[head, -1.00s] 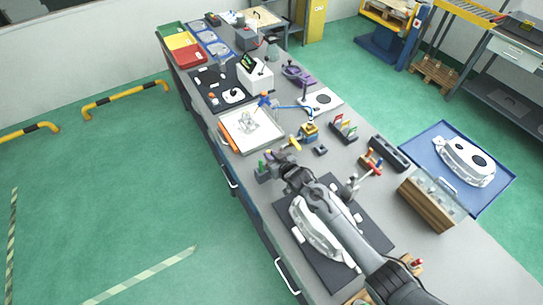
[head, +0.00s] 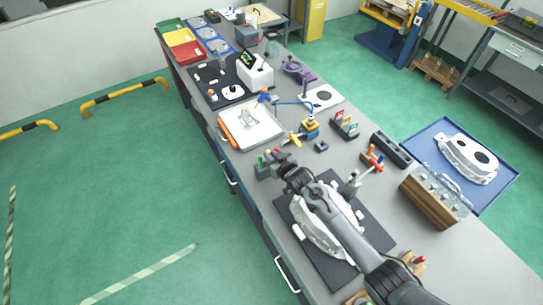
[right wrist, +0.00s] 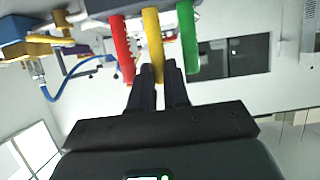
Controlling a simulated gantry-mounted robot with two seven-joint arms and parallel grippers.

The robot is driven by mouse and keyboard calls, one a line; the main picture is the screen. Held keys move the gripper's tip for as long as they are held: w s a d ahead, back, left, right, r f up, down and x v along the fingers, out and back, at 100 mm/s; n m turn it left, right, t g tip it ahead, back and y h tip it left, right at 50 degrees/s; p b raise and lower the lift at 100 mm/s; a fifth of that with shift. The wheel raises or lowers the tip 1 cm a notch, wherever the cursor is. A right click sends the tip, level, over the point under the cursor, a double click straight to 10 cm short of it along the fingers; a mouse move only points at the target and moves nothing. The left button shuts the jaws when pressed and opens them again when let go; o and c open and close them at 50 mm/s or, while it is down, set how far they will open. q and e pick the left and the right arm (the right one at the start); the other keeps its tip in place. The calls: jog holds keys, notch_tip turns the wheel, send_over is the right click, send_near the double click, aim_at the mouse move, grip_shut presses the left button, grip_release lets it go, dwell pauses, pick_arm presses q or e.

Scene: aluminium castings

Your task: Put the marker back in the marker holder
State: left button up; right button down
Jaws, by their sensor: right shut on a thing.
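The marker holder (head: 265,172) is a small dark block near the bench's left edge. A green marker (head: 261,161) stands in it, with other coloured marker ends beside it. In the right wrist view a red marker (right wrist: 122,50), a yellow marker (right wrist: 153,40) and a green marker (right wrist: 187,40) hang side by side, since that view looks inverted. My right gripper (head: 284,168) is at the holder's right side. In the wrist view its fingers (right wrist: 159,75) are shut on the yellow marker's end. I cannot tell how deep the yellow marker sits in the holder. My left gripper is not in view.
A white casting (head: 318,225) lies on a dark mat under my right arm. A white tray (head: 252,127) is beyond the holder. A yellow-handled tool (head: 295,139) and a small dark block (head: 321,146) are nearby. A wooden box (head: 428,205) stands to the right.

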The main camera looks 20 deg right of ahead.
jog(key=shift+f, duration=0.3)
jog(key=c, duration=1)
grip_release()
jog(key=shift+p+v, duration=0.35)
jog(key=shift+v, duration=5.05)
jog(key=shift+s, duration=0.1)
